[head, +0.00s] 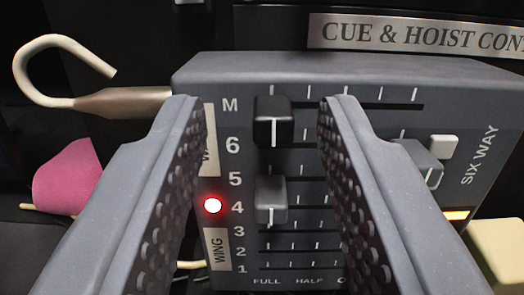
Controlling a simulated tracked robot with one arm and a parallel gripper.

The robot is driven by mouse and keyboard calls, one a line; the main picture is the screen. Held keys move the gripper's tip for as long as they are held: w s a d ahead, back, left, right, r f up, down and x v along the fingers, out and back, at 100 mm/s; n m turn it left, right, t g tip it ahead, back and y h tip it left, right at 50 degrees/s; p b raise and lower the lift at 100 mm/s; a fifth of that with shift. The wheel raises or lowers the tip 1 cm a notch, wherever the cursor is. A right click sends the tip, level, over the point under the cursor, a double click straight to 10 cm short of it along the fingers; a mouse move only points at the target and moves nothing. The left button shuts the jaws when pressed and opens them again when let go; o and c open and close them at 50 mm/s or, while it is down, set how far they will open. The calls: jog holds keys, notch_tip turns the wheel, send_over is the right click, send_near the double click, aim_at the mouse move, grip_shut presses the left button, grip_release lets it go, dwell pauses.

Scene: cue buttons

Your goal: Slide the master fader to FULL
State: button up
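The master fader's black knob (273,131), with a white line down its front, sits in the row marked M at the top of the grey fader box (300,68). The knob is at the left end of its slot, on the side where FULL (266,281) is printed below. The slot with its white ticks runs right from it. My gripper (264,104) is open. Its fingers stand left and right of the knob, with a visible gap on each side. The right finger hides part of the rows.
A grey knob (271,188) sits near row 4, beside a lit red lamp (213,205). Another grey knob (424,158) and a pale button (444,147) are at right. A hook (40,75) and a pink object (68,178) are at left. A sign (420,36) is behind.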

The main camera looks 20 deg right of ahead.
jog(key=b+v, duration=0.2)
jog(key=v, duration=1.1)
jog(key=shift+s+b, duration=0.25)
jog(key=shift+b, duration=0.1)
jog(key=shift+a, duration=0.1)
